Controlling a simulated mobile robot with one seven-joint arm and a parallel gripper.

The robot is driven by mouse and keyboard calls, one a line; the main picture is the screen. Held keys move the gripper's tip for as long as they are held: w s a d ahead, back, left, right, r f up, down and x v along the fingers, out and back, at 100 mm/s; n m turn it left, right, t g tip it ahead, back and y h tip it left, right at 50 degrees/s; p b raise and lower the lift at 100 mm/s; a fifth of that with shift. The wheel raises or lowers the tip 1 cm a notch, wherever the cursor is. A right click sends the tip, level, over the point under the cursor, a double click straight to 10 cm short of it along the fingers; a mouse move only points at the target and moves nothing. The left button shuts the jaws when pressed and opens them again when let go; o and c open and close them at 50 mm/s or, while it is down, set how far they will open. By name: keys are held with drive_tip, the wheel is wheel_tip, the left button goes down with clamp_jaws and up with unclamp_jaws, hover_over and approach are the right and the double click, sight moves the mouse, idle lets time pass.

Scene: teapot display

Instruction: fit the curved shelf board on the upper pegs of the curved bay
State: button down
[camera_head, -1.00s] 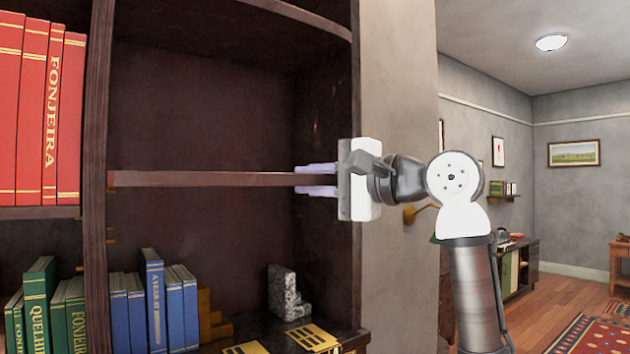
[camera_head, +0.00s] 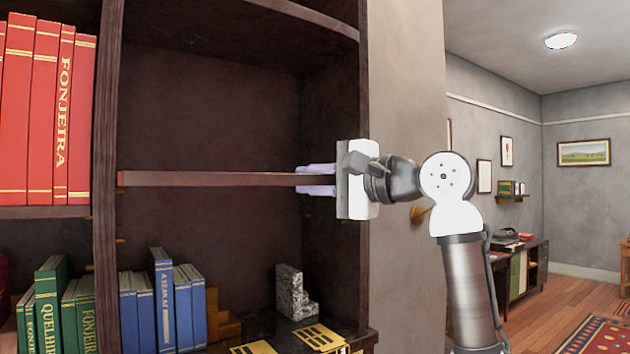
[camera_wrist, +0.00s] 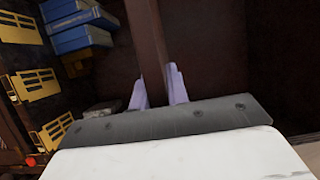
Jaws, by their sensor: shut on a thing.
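The shelf board (camera_head: 210,179) is a dark brown plank seen nearly edge-on, lying about level across the curved bay (camera_head: 215,110). My gripper (camera_head: 312,179) is at the bay's right side, shut on the board's right end with one pale lilac finger above and one below. In the wrist view the board (camera_wrist: 148,40) runs away between the two fingers (camera_wrist: 158,88). The board's left end is close to the left upright; I cannot tell whether it touches it or rests on any peg. No upper pegs can be made out at the board's height.
Blue books (camera_head: 165,305) and a speckled stone bookend (camera_head: 291,292) stand on the surface below. Yellow slotted plates (camera_head: 318,337) lie at the front. Red books (camera_head: 40,110) and green books (camera_head: 55,305) fill the left bay. A grey wall (camera_head: 405,90) borders the right.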

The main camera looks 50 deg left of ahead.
drive_tip(key=shift+w+a+r, duration=0.1)
drive_tip(key=shift+w+a, duration=0.1)
drive_tip(key=shift+a, duration=2.6)
drive_tip(key=shift+w+a+r, duration=0.1)
drive_tip(key=shift+w+a, duration=0.1)
drive_tip(key=shift+a, duration=2.6)
drive_tip(key=c, duration=1.3)
unclamp_jaws()
drive_tip(key=shift+a+f, duration=0.1)
drive_tip(key=shift+f, duration=0.2)
drive_tip(key=b+v, duration=0.5)
drive_tip(key=v, duration=0.9)
drive_tip(key=shift+r, duration=0.2)
